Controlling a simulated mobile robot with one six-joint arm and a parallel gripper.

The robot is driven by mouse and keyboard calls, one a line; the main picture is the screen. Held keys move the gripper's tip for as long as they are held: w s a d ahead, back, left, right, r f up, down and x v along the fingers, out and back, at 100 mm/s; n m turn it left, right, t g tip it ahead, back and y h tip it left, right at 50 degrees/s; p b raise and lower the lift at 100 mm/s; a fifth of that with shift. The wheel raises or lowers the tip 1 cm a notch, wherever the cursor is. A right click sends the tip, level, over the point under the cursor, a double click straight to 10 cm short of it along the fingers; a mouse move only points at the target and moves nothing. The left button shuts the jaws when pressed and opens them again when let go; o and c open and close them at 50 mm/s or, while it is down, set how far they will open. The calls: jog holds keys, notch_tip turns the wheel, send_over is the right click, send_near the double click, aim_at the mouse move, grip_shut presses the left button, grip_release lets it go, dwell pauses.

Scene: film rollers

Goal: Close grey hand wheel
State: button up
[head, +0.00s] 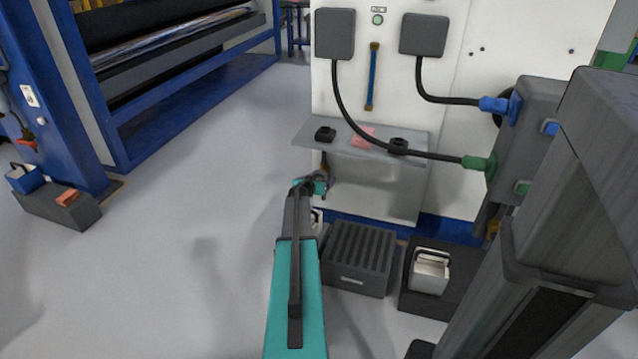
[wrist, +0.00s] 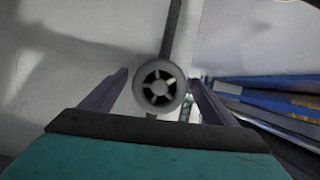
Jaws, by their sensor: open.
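The grey hand wheel (wrist: 160,87) shows in the wrist view as a round rim with spokes and dark gaps, in front of a pale panel. My gripper (wrist: 158,82) is open, with one dark finger on each side of the wheel in the picture. I cannot tell whether the fingers touch the rim. In the head view my gripper (head: 314,184) is below the grey shelf, close to the white cabinet, and the wheel cannot be made out behind my arm.
A grey shelf (head: 365,146) juts from the white cabinet (head: 445,170) above my gripper and holds a pink item and dark pieces. A ribbed dark box (head: 360,256) and a black tray (head: 425,305) with a metal container (head: 430,272) stand at right.

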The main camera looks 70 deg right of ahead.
jog(key=shift+d+f, duration=0.1)
jog(key=shift+d, duration=0.15)
jog(key=c, duration=1)
jog(key=shift+a, duration=0.4)
jog(key=shift+c, duration=0.3)
jog(key=shift+d, duration=0.4)
jog(key=shift+p, duration=0.35)
